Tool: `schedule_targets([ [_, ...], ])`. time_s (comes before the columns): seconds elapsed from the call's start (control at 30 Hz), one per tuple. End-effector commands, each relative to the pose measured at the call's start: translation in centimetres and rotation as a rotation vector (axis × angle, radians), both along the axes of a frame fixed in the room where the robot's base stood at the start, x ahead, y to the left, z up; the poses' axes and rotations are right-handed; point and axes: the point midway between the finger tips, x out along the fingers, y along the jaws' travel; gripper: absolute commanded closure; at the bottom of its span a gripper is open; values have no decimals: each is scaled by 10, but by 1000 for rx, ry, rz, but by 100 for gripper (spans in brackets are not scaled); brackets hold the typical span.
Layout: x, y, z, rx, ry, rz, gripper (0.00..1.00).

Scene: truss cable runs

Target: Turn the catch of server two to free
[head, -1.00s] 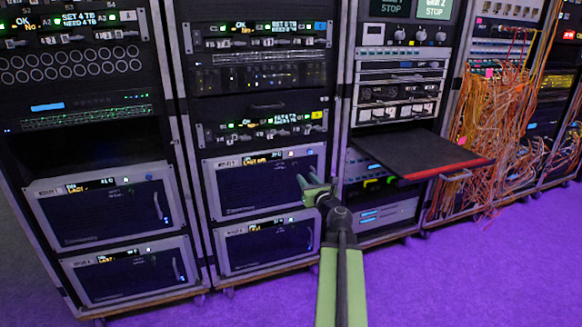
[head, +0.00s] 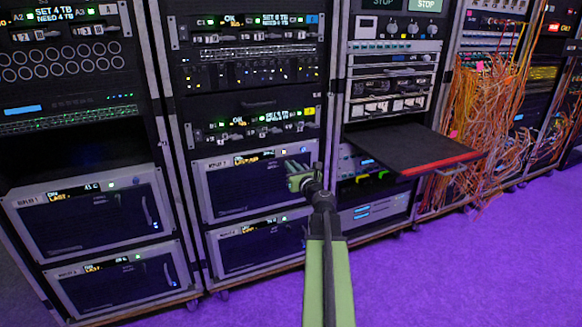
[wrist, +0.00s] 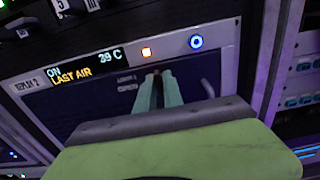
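The server labelled REPLAY 2 (wrist: 75,110) fills the wrist view, with a small display reading ON, LAST AIR, 39 C. In the head view I take it to be the upper wide-fronted unit (head: 235,192) low in the second rack. I cannot tell which part is the catch. My gripper (wrist: 158,76) is in front of the server's dark panel, its fingers slightly apart with nothing seen between them.
A similar unit (head: 235,255) sits below, and two more stand in the left rack (head: 85,220). A dark shelf with a red front edge (head: 440,166) juts out to the right of my arm. Orange cables (head: 480,120) hang farther right. The purple floor (head: 460,270) is open.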

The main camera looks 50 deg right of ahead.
Motion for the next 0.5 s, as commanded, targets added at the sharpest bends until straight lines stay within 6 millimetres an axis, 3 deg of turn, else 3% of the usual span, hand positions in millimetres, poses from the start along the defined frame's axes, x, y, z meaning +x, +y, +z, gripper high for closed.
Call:
schedule_targets([
  [0.27,2,2,0,0,0,0,100],
  [0.3,10,-11,0,0,0,6,100],
  [0.5,3,2,0,-15,6,0,100],
])
